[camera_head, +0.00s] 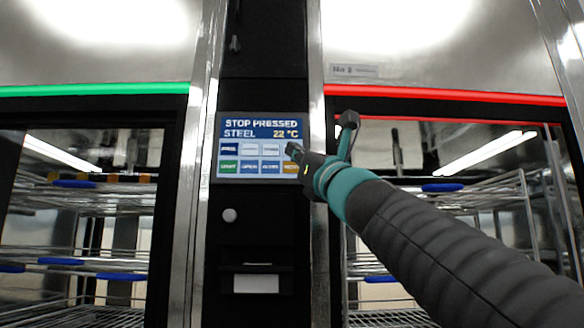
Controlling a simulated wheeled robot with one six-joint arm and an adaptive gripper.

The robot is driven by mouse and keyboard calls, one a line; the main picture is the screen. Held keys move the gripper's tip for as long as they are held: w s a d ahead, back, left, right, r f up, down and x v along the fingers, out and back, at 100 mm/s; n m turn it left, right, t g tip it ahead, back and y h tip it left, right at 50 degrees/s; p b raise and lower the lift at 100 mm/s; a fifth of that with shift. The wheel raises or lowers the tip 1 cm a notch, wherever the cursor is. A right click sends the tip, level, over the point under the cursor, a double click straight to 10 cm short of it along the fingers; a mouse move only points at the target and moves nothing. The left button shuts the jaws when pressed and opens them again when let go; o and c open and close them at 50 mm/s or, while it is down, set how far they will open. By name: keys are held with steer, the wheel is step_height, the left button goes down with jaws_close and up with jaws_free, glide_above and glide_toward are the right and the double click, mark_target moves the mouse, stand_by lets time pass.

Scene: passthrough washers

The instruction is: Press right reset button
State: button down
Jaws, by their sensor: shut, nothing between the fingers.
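A display screen (240,131) on the dark column between two washers reads "STOP PRESSED", "STEEL" and "22 °C". Below the text are two rows of small tiles. A green tile (228,167) is at lower left and an orange tile (290,168) at lower right. I cannot tell which of these is the right reset button. My gripper (292,150) is shut and empty, its tip in front of the screen's right edge. It hides part of the tiles there; contact cannot be told.
The left washer has a green light strip (95,89); the right washer has a red one (450,95). Wire racks (90,200) with blue clips show behind the glass. A slot with a white label (256,283) is low on the column. My arm covers much of the lower right.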

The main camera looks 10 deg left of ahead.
steer(key=shift+w+a+p, duration=0.3)
steer(key=shift+w+p, duration=0.1)
steer(key=shift+w, duration=0.95)
steer(key=shift+w+a+p, duration=0.3)
steer(key=shift+w+p, duration=0.15)
steer(key=shift+w, duration=0.85)
steer(key=shift+w+a+p, duration=0.3)
steer(key=shift+w+p, duration=0.1)
steer(key=shift+w, duration=0.95)
steer(key=shift+w, duration=0.1)
steer(key=shift+w+a, duration=0.1)
steer(key=shift+w, duration=0.2)
steer(key=shift+w+a, duration=0.1)
steer(key=shift+w, duration=0.25)
steer(key=shift+s, duration=0.1)
steer(key=shift+s+d, duration=0.2)
steer(key=shift+s, duration=0.45)
steer(key=s+b, duration=0.1)
steer(key=s, duration=0.1)
steer(key=s+d+b, duration=0.1)
steer(key=s, duration=0.2)
